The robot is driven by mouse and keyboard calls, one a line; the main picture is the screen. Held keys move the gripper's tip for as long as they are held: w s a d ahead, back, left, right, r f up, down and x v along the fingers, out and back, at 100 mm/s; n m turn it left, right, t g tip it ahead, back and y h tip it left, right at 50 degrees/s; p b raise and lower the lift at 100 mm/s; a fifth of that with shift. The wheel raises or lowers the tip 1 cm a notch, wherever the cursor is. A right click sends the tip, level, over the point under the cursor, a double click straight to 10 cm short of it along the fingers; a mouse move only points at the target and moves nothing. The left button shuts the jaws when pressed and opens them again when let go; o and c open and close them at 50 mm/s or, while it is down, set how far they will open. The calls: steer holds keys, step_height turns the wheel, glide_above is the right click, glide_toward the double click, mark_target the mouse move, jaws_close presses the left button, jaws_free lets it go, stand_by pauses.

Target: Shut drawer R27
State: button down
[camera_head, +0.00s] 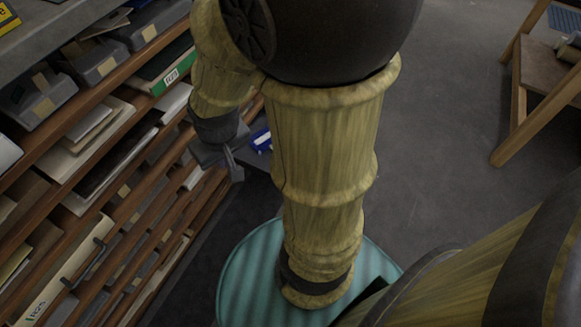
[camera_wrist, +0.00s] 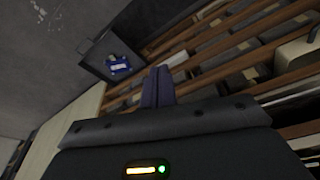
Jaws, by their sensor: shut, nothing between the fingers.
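A dark grey drawer (camera_wrist: 97,52) sticks out from the shelf rack in the wrist view, with a blue box (camera_wrist: 118,65) inside it. I cannot read a label on it, so I cannot tell whether it is R27. In the head view the blue box (camera_head: 262,140) shows just right of my gripper, and the drawer is mostly hidden behind my arm. My gripper (camera_head: 236,172) is shut and empty, beside the rack front. In the wrist view its fingers (camera_wrist: 158,86) are together and appear just right of the drawer; I cannot tell if they touch it.
The wooden rack (camera_head: 110,165) fills the left with several shelves of trays and folders. A green-fronted piece (camera_head: 165,68) has a label starting with R2; another label (camera_head: 38,308) reads R25. Open grey floor (camera_head: 440,130) lies right, with a wooden stand (camera_head: 535,120) beyond.

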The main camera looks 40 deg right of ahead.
steer(key=w+d+f+m+y+b, duration=0.25)
steer(key=d+f+m+y, duration=0.25)
steer(key=d+f+m, duration=1.2)
steer(key=s+d+f+m+t, duration=0.2)
steer(key=d+f+m+t, duration=0.1)
steer(key=d+f+m, duration=0.4)
steer(key=s+d+f+m+t+h, duration=0.1)
steer(key=s+d+f+m+t, duration=0.1)
steer(key=d+f+m, duration=0.4)
step_height(320, 180, down, 4)
steer(key=shift+s+d+f+m+t+h, duration=0.1)
steer(key=shift+s+d+m+t+h, duration=0.25)
steer(key=shift+s+m, duration=0.45)
steer(key=shift+w, duration=0.15)
